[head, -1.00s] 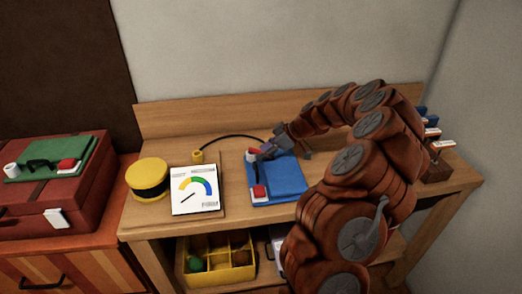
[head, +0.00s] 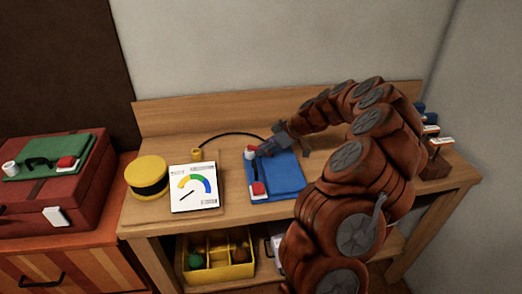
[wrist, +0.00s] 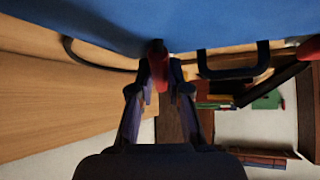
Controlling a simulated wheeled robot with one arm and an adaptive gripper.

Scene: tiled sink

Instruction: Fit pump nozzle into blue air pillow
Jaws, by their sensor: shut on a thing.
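The blue air pillow (head: 285,180) lies flat on the bench with a black handle, a red block (head: 258,188) at its front left and a white cylindrical valve (head: 250,156) at its back left. In the wrist view the pillow (wrist: 120,22) fills the top. My gripper (head: 262,151) is at the pillow's back left, beside the valve. It is shut on the red pump nozzle (wrist: 157,68), which shows between its fingers. In the head view the red nozzle (head: 251,149) appears at the valve's top; I cannot tell how far it is in.
A black hose (head: 228,134) arcs from a yellow fitting (head: 196,155) towards my gripper. A gauge panel (head: 193,188) and a yellow-black cylinder (head: 148,177) stand left of the pillow. A red case (head: 60,206) with a green pillow (head: 45,157) stands far left. A wooden holder (head: 436,165) is at right.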

